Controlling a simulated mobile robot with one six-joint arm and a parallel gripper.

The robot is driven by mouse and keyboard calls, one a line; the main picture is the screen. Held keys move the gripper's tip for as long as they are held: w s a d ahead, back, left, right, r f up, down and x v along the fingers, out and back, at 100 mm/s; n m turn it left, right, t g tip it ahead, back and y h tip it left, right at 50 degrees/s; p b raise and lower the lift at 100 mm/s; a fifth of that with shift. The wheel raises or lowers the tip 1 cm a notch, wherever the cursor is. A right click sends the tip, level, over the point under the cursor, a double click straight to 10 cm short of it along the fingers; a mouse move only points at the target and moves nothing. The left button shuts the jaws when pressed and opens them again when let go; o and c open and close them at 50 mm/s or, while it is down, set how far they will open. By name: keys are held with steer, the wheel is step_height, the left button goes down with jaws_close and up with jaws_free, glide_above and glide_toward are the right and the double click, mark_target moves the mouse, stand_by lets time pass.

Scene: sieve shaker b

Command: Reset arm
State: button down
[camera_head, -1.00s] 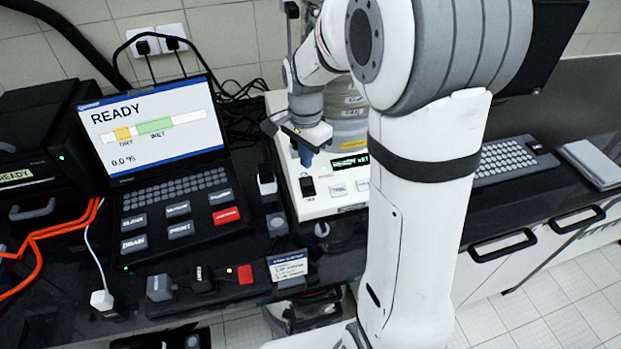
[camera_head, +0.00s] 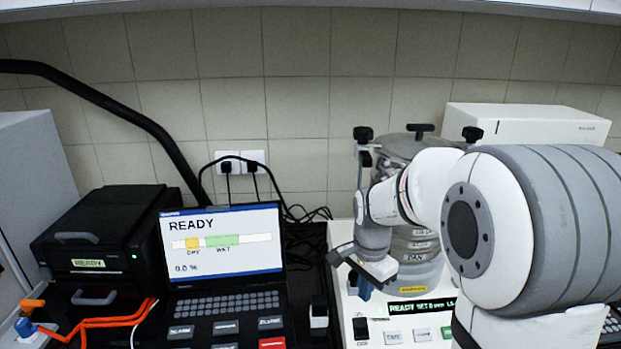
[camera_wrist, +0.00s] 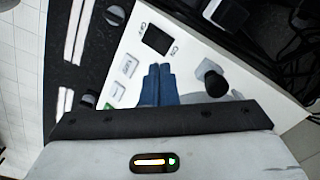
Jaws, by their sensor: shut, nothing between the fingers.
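My gripper (camera_head: 362,288) hangs over the left part of the white sieve shaker base (camera_head: 349,318) in the head view. In the wrist view my gripper's blue fingers (camera_wrist: 158,72) are together, with nothing between them. Below them in the wrist view is the shaker panel with a black ON/OFF rocker switch (camera_wrist: 157,40), a TAP button (camera_wrist: 126,65) and a dark knob (camera_wrist: 214,82). The fingers appear apart from the panel. The sieve stack (camera_head: 421,262) stands behind my arm, partly hidden. The shaker's display (camera_head: 421,306) reads READY, with further text partly hidden.
A laptop-like terminal (camera_head: 228,240) showing READY and 0.0 % stands left of the shaker. A white box (camera_head: 530,124) is behind my arm. Black cables (camera_head: 305,213) lie between terminal and shaker.

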steer(key=s+r+n+t, duration=0.1)
steer(key=s+r+n, duration=0.2)
steer(key=s, duration=0.6)
steer(key=s+r+n+t, duration=0.2)
steer(key=s+r+n, duration=0.1)
steer(key=s+n, duration=0.5)
steer(key=shift+s+d+r+n, duration=0.2)
steer(key=shift+s+d+n, duration=0.1)
steer(key=shift+s, duration=0.5)
